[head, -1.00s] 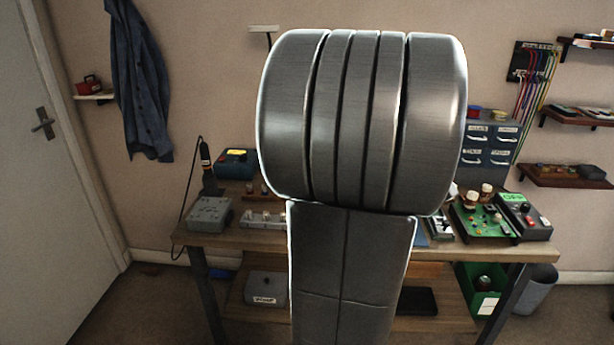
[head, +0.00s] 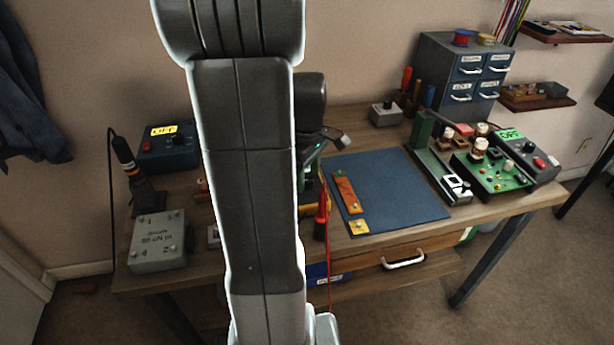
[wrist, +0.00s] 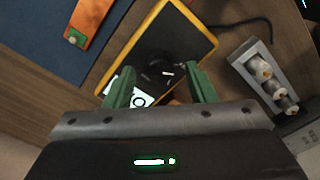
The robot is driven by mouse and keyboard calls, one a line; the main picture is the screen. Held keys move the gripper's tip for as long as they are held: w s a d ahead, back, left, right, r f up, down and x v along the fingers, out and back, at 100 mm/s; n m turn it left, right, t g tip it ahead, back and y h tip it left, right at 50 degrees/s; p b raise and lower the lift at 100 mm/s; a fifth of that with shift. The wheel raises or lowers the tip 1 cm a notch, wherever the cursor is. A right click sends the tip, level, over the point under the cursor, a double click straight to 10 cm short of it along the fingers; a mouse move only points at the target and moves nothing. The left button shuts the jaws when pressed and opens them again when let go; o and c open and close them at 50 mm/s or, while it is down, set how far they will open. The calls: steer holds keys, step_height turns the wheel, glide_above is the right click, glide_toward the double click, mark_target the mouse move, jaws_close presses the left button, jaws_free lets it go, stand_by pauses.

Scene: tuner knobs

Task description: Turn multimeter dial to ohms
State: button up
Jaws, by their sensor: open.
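The multimeter (wrist: 176,40) has a yellow rim and a black face and lies on the bench in the wrist view. Its round black dial (wrist: 160,67) has a white mark, and its setting is too small to read. A white label or display (wrist: 143,99) with black letters is partly hidden by a finger. My gripper (wrist: 161,83) is open, its two green fingers apart on either side of the dial area. I cannot tell whether they touch the multimeter. In the head view my arm hides most of it, leaving a yellow edge (head: 314,209) beside a red probe (head: 321,217).
A blue mat (head: 395,190) with an orange strip (head: 346,191) lies right of my arm. A grey numbered box (head: 158,240) and a soldering iron stand left. A green circuit board (head: 490,172) is at the right. A grey block with knobs (wrist: 262,75) stands near the multimeter.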

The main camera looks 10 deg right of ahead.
steer(key=shift+s+f, duration=0.1)
steer(key=shift+f, duration=0.35)
steer(key=c, duration=1)
steer(key=shift+o, duration=0.2)
